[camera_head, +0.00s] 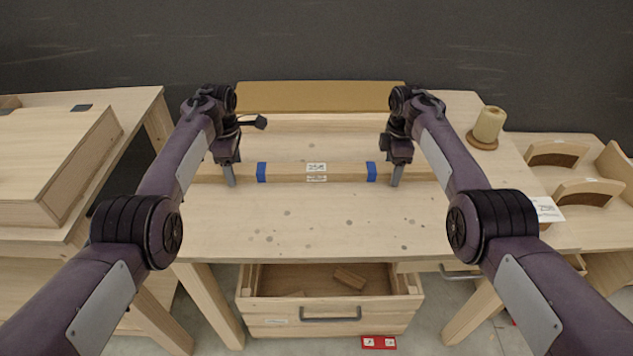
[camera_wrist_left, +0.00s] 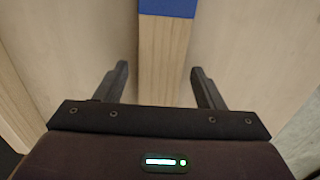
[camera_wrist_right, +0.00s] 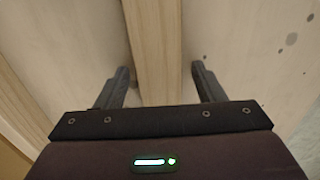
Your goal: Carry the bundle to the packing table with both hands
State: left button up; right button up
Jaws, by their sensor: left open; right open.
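The bundle (camera_head: 336,173) is a long pale wooden bar with two blue bands and white labels at its middle. It lies left to right across the wooden table (camera_head: 340,225). My left gripper (camera_head: 230,178) is open at its left part, outside the left blue band; in the left wrist view the fingers (camera_wrist_left: 158,82) stand on either side of the wood (camera_wrist_left: 163,55). My right gripper (camera_head: 397,178) is open outside the right blue band; in the right wrist view the fingers (camera_wrist_right: 160,85) straddle the wood (camera_wrist_right: 153,45). Which table is the packing table I cannot tell.
An open drawer (camera_head: 328,319) juts out below the table's front. A thread spool (camera_head: 488,127) stands at the back right. Curved wooden holders (camera_head: 587,192) are on the right bench. A wooden box (camera_head: 60,160) sits on the left table. A red label (camera_head: 379,342) is on the floor.

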jog(key=shift+r, duration=0.3)
pick_arm(q)
notch_tip(320, 180, up, 11)
jog(key=shift+r, duration=0.2)
pick_arm(e)
notch_tip(320, 180, up, 11)
jog(key=shift+r, duration=0.2)
pick_arm(q)
jog(key=shift+r, duration=0.1)
pick_arm(e)
jog(key=shift+r, duration=0.1)
